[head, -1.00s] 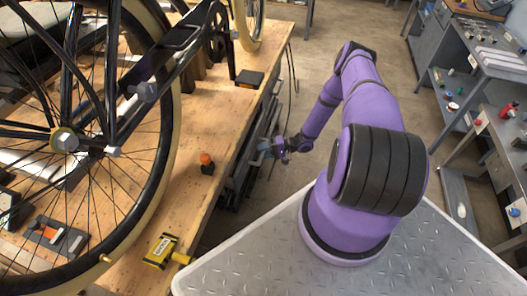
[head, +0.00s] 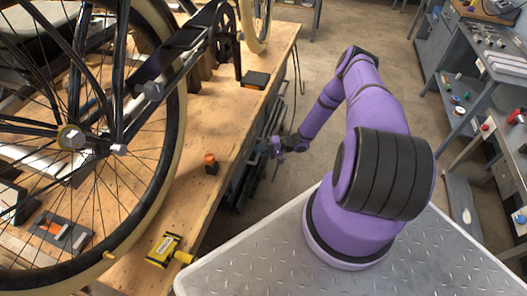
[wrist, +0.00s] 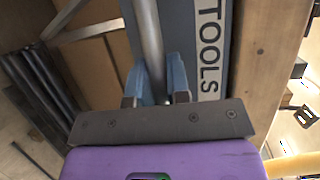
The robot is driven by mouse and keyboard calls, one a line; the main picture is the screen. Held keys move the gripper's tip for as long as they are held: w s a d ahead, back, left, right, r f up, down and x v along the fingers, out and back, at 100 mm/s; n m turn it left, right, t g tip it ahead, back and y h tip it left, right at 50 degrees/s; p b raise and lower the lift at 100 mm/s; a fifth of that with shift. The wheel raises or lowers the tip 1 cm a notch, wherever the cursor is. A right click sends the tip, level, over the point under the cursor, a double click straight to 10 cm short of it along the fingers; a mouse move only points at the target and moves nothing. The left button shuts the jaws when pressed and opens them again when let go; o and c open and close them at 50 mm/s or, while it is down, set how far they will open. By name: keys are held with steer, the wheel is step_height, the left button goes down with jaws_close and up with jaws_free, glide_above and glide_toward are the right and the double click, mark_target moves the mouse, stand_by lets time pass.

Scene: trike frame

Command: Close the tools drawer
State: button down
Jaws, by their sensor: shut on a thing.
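The tools drawer front (wrist: 212,35) is grey-blue with a white "TOOLS" label (wrist: 209,50). It fills the upper middle of the wrist view, with a grey bar handle (wrist: 150,40) running along it. My gripper (wrist: 155,88) has its blue fingers on both sides of the handle and is shut on it. In the head view my gripper (head: 274,148) is at the side of the workbench, below the top's edge. How far the drawer stands out is hard to tell there.
The wooden workbench (head: 190,205) carries a trike frame with a large wheel (head: 175,130), a small orange-topped part (head: 210,163) and a yellow-and-black tool (head: 163,250). Grey shelves (head: 470,70) stand at the right. Open floor (head: 310,55) lies beyond my arm.

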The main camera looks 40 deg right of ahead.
steer(key=shift+w+a, duration=0.1)
steer(key=shift+w, duration=0.05)
steer(key=c, duration=1.1)
jaws_free()
steer(key=v, duration=1)
steer(key=shift+d, duration=0.3)
steer(key=shift+r, duration=0.1)
